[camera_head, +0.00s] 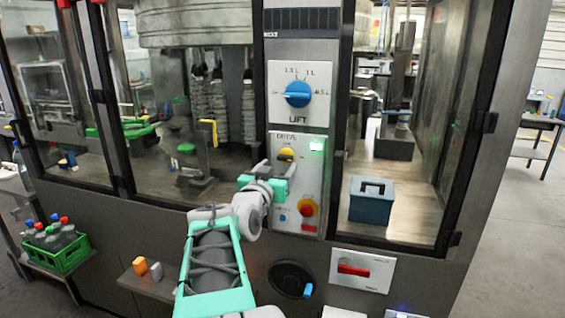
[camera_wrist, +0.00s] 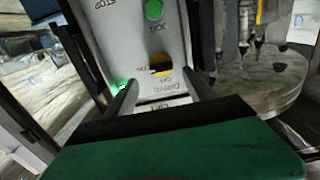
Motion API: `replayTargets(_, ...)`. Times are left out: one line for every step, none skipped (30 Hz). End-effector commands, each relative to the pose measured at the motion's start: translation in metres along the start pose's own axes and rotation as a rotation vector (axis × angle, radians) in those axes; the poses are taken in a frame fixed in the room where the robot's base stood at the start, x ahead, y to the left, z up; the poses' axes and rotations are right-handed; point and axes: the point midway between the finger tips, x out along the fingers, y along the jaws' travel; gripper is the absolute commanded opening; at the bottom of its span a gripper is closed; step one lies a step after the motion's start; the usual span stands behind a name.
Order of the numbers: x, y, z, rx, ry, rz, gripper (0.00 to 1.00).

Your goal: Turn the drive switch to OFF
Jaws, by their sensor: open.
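My gripper (camera_head: 277,168) is in front of the panel just below the knob. In the wrist view my gripper's two fingers (camera_wrist: 163,80) are apart, one on each side of the knob, with nothing held. I cannot tell whether they touch it. A green lamp (camera_head: 316,145) glows at the panel's upper right.
A blue LIFT dial (camera_head: 297,94) sits above the DRIVE panel. A red handle (camera_head: 353,270) is lower right. A green bottle crate (camera_head: 62,252) stands at left.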

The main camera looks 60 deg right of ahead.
Motion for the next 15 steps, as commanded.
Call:
replayTargets(0.011, 0.001, -0.002, -0.002, -0.005, 0.003, 0.63)
replayTargets(0.017, 0.001, -0.003, -0.002, -0.005, 0.003, 0.63)
replayTargets(0.025, 0.001, -0.003, -0.002, -0.005, 0.001, 0.63)
replayTargets(0.031, 0.001, -0.002, -0.002, -0.006, 0.002, 0.63)
replayTargets(0.036, 0.001, -0.002, -0.002, -0.006, 0.002, 0.63)
replayTargets(0.042, 0.000, -0.002, -0.001, -0.005, 0.000, 0.63)
replayTargets(0.046, 0.000, -0.002, -0.001, -0.005, -0.001, 0.63)
replayTargets(0.050, 0.000, -0.002, -0.001, -0.004, -0.001, 0.63)
replayTargets(0.053, 0.000, -0.001, -0.001, -0.005, -0.001, 0.63)
replayTargets(0.055, 0.000, 0.000, -0.001, -0.005, -0.001, 0.63)
replayTargets(0.056, -0.001, 0.000, -0.001, -0.004, -0.002, 0.63)
replayTargets(0.057, -0.001, 0.000, 0.000, -0.004, -0.003, 0.63)
replayTargets(0.057, -0.001, 0.000, 0.000, -0.004, -0.003, 0.63)
replayTargets(0.057, -0.001, 0.001, 0.000, -0.004, -0.004, 0.63)
replayTargets(0.057, -0.001, 0.001, 0.000, -0.004, -0.004, 0.63)
